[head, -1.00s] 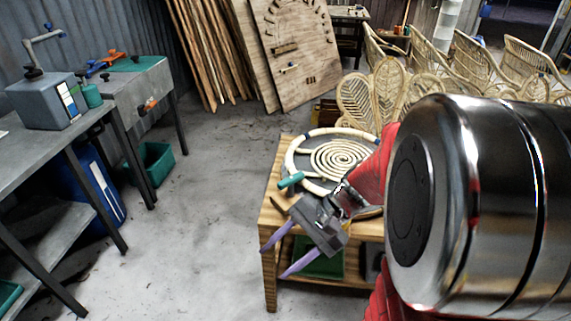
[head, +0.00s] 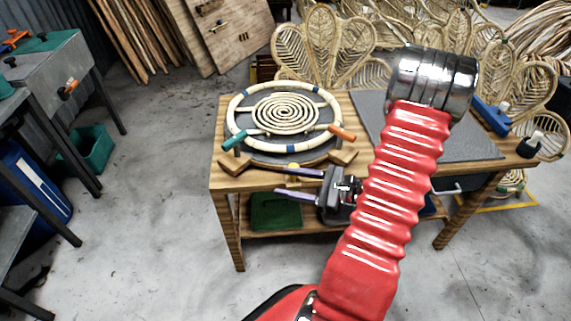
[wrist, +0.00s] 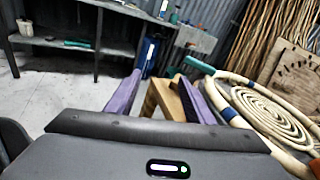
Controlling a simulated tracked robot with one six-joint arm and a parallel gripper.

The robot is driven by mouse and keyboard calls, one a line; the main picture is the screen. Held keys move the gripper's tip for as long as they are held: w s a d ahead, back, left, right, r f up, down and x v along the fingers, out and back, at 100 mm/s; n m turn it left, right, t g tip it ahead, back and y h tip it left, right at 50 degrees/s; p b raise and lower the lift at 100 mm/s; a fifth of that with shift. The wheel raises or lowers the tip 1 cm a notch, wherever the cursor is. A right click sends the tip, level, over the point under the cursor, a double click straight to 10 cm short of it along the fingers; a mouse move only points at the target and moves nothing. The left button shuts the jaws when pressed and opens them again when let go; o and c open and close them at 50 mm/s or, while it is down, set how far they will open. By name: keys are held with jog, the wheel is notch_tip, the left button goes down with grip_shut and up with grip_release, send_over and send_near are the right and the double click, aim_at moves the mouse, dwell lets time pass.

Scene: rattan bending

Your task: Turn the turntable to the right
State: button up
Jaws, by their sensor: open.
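The turntable (head: 285,118) is a round disc with a pale rattan spiral and a rim with blue bands, lying on a wooden table. A teal handle (head: 235,139) sticks out at its front left and an orange handle (head: 342,133) at its front right. My gripper (head: 277,180) is open and empty at the table's front edge, its purple fingers pointing left, below the turntable. In the wrist view, the turntable (wrist: 265,112) lies right of the fingers, with the teal handle (wrist: 200,65) beyond the right finger.
A curved brown wooden piece (head: 262,168) lies along the table's front, close to my fingers. Rattan chair backs (head: 335,45) stand behind.

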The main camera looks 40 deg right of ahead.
jog(key=s+d+f+m+t+h, duration=0.3)
jog(key=d+f+m+h, duration=0.2)
jog(key=d, duration=0.4)
jog(key=shift+s+m+t, duration=0.3)
jog(key=shift+s+m, duration=0.05)
jog(key=shift+m, duration=0.25)
jog(key=shift+w, duration=0.15)
send_near(284, 165)
jog(key=shift+w+a+r, duration=0.8)
jog(key=shift+w, duration=0.25)
jog(key=shift+w+a+r, duration=0.75)
jog(key=shift+w+r, duration=0.05)
jog(key=shift+w, duration=0.25)
jog(key=shift+w+a+r, duration=0.8)
jog(key=shift+w, duration=0.3)
jog(key=shift+c, duration=0.2)
